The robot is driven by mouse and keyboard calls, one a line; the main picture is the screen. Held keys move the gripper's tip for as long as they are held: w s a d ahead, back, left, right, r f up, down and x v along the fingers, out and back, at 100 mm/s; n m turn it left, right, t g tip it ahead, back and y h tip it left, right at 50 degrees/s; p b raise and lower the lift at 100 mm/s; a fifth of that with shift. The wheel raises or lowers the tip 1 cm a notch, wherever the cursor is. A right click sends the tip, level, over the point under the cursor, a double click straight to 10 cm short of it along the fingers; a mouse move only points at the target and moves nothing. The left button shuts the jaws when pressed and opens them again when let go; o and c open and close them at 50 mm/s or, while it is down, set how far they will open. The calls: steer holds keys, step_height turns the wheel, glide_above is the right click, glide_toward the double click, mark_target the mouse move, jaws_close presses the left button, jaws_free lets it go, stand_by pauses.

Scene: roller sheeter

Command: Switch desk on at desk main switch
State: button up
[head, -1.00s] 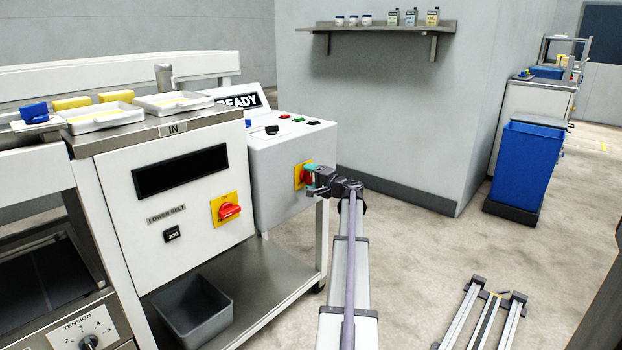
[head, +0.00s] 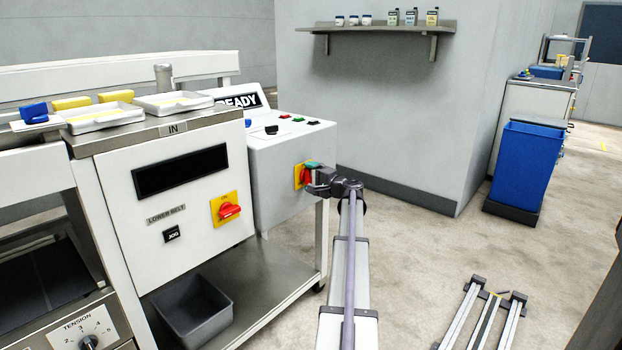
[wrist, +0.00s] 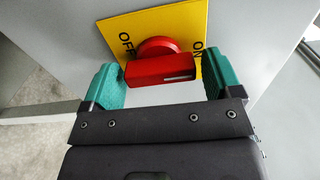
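The desk main switch is a red rotary handle (wrist: 158,71) on a yellow plate (wrist: 128,22) with OFF at its left and ON at its right in the wrist view. The handle's bar lies crosswise between the two marks there. In the head view the switch (head: 305,174) is on the right side of the desk's white cabinet, partly hidden by my gripper. My gripper (wrist: 164,88) is open, with one teal fingertip beyond each end of the bar. The left fingertip is very close to the bar; I cannot tell if it touches. A narrow gap shows at the right.
Another red switch (head: 229,211) on a yellow plate is on the lower belt panel (head: 180,225), left of the desk. The desk top (head: 287,128) carries several buttons and a READY display (head: 240,101). A grey bin (head: 192,307) stands on the lower shelf. Floor to the right is largely clear.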

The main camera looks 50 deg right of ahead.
steer(key=shift+o, duration=0.7)
steer(key=shift+s, duration=0.1)
steer(key=s, duration=1)
steer(key=shift+s+a, duration=0.3)
steer(key=shift+a, duration=0.1)
steer(key=shift+a, duration=0.1)
